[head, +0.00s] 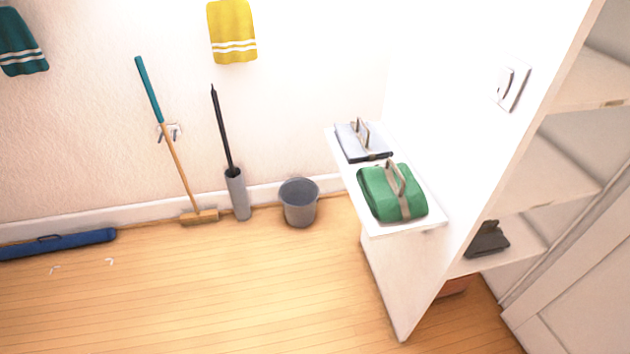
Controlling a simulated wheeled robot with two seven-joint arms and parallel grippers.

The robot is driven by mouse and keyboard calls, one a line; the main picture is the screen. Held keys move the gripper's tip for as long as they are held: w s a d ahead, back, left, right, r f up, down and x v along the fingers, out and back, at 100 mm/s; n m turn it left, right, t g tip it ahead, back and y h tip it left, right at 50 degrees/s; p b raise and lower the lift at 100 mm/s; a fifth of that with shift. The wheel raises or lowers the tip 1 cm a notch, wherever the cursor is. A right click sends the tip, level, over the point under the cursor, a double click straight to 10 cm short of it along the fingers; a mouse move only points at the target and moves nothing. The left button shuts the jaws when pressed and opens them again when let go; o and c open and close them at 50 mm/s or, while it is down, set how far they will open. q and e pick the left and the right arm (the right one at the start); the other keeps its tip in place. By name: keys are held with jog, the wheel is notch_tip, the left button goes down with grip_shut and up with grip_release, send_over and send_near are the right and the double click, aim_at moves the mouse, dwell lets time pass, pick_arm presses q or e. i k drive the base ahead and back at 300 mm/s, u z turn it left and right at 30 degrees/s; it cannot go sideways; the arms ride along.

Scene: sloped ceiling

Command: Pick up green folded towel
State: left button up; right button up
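A green folded towel (379,196) with a beige band and loop around it lies on top of a narrow white shelf unit (432,221), near its front end. A grey-white folded item (347,142) with a similar loop lies behind it on the same top, a small gap apart. Neither of my grippers shows in the head view.
A grey bucket (299,206), a brush in a grey holder (238,195) and a broom (177,165) stand along the wall. A blue roll (58,244) lies at the left. A white panel and shelves (575,75) bound the right side. The wooden floor (230,300) in front is mostly clear.

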aim_at(392, 193)
jog(key=u, duration=0.85)
jog(key=i, duration=1)
jog(key=z, duration=0.65)
